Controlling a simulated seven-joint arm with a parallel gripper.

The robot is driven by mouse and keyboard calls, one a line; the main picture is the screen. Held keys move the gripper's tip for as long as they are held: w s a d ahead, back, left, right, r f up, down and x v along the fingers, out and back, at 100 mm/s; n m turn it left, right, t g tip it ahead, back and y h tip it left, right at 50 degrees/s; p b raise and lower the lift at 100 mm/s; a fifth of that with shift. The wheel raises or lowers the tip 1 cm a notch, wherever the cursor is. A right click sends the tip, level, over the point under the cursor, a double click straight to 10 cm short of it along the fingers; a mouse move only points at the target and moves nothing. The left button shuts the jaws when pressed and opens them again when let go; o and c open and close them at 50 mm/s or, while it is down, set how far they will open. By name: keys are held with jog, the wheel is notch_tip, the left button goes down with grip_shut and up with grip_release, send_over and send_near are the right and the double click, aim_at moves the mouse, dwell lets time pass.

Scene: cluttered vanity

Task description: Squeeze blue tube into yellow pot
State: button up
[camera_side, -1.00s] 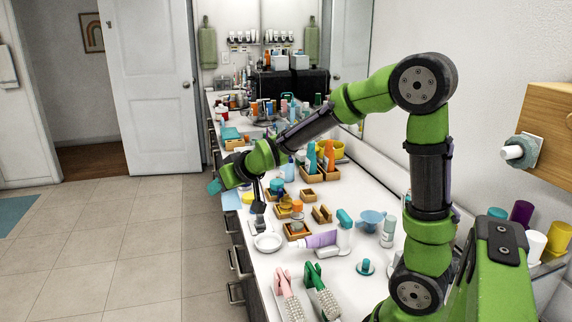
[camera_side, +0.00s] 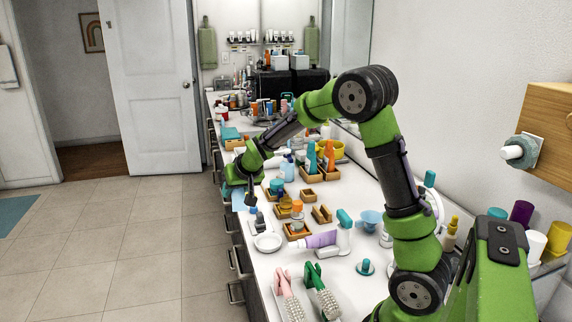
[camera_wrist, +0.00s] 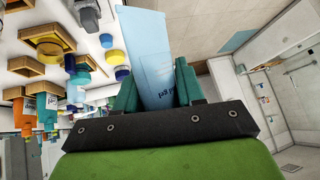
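The light blue tube (camera_wrist: 150,45) with dark lettering fills the space between my gripper's teal fingers (camera_wrist: 157,85) in the wrist view. I cannot tell whether they press on it. In the side view a light blue patch (camera_side: 238,201) shows at the counter's front edge, beside my lowered gripper (camera_side: 229,191). The fingers are too small there to read. Small yellow pots stand in the middle of the counter; one yellow pot (camera_side: 286,203) sits near wooden trays.
Small wooden trays (camera_side: 321,215) with jars stand right of my gripper. A white dish (camera_side: 267,242), a purple-and-white tube (camera_side: 319,240) and two brushes (camera_side: 322,292) lie nearer the camera. A yellow cup (camera_side: 336,150) stands behind. Open floor (camera_side: 120,230) lies left of the counter.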

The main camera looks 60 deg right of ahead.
jog(key=s+d+f+m+g+h, duration=0.1)
jog(key=s+d+m+g, duration=0.2)
jog(key=d+m, duration=1.5)
jog(key=shift+s+d+f+g, duration=0.25)
jog(key=shift+d+g, duration=0.35)
jog(key=shift+g, duration=1.4)
jog(key=shift+w, duration=0.15)
